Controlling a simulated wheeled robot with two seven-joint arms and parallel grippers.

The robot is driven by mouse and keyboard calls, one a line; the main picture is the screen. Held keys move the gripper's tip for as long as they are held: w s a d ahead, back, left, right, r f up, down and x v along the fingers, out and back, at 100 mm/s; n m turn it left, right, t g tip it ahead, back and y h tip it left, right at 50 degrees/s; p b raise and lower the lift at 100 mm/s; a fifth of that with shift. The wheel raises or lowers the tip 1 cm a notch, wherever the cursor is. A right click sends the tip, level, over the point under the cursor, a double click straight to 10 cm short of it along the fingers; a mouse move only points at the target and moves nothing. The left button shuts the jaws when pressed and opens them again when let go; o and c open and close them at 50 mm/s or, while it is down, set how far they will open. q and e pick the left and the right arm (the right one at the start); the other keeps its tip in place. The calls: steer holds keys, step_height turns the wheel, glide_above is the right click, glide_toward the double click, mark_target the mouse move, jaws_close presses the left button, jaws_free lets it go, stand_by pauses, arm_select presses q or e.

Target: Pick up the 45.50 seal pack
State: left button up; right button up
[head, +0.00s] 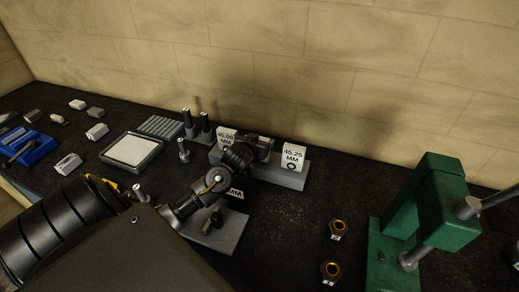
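Two white seal packs stand on a grey rack (281,176) near the wall. One pack is labelled 45.00 MM (226,136) at the left, and the other is labelled 45.25 MM (293,158) at the right. My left gripper (264,145) is at the rack between these two packs. Its dark body hides the middle of the rack, and I cannot tell whether its fingers hold anything. No 45.50 label can be read. A white label ending in MM (237,194) shows below, partly hidden by my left wrist. My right gripper is not in view.
A green press (445,215) stands at the right, with two dark rings with gold centres (338,228) beside it. A grey plate (228,235) lies below my wrist. A white-topped tray (131,150), metal posts (187,122) and a blue tray (38,150) are at the left.

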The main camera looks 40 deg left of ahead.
arm_select(q)
steer(key=c, duration=0.3)
step_height(320, 180, up, 10)
steer(key=shift+d+b, duration=0.1)
steer(key=shift+b, duration=0.25)
steer(key=shift+c, duration=0.2)
